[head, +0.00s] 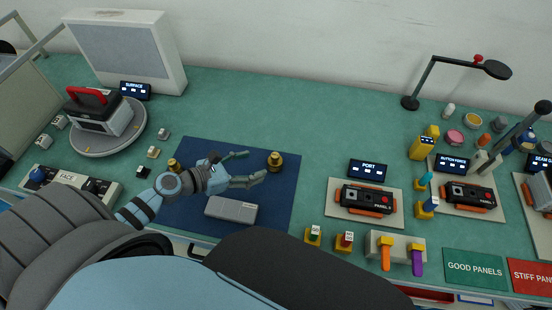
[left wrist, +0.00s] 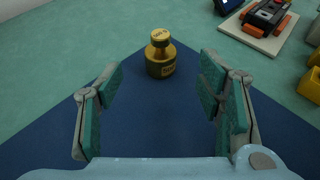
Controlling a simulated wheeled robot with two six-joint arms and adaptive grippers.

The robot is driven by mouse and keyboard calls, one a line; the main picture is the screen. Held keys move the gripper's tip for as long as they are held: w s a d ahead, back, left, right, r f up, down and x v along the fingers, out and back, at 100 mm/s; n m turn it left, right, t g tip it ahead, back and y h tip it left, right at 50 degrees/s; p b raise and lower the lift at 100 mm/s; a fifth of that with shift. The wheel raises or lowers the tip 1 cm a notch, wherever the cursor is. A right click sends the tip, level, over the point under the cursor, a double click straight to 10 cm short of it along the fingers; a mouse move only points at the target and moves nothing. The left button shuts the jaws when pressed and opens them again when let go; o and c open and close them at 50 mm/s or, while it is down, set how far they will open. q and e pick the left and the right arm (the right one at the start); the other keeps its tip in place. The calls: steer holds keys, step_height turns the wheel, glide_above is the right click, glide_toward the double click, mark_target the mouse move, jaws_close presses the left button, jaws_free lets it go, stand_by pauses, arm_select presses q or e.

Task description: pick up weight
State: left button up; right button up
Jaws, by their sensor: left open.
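A brass weight (head: 275,161) with a knob top stands upright on the dark blue mat (head: 285,205), near its right side. In the left wrist view the weight (left wrist: 160,54) stands ahead, centred between my fingers and beyond their tips. My left gripper (head: 249,168) is open just left of the weight, low over the mat; its fingers (left wrist: 160,85) do not touch the weight. A second brass weight (head: 173,165) shows partly behind my left arm. My right gripper is not in view.
A grey block (head: 231,210) lies on the mat in front of my left gripper. The panel labelled PANEL A (head: 366,201) and the PORT display (head: 368,169) stand to the right. The green table (head: 300,110) is clear behind the mat.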

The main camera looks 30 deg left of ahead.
mark_target(273, 161)
arm_select(q)
steer(key=b+x, duration=0.1)
steer(key=x, duration=0.8)
steer(key=shift+f, duration=0.15)
steer(key=shift+w+d, duration=0.1)
jaws_close()
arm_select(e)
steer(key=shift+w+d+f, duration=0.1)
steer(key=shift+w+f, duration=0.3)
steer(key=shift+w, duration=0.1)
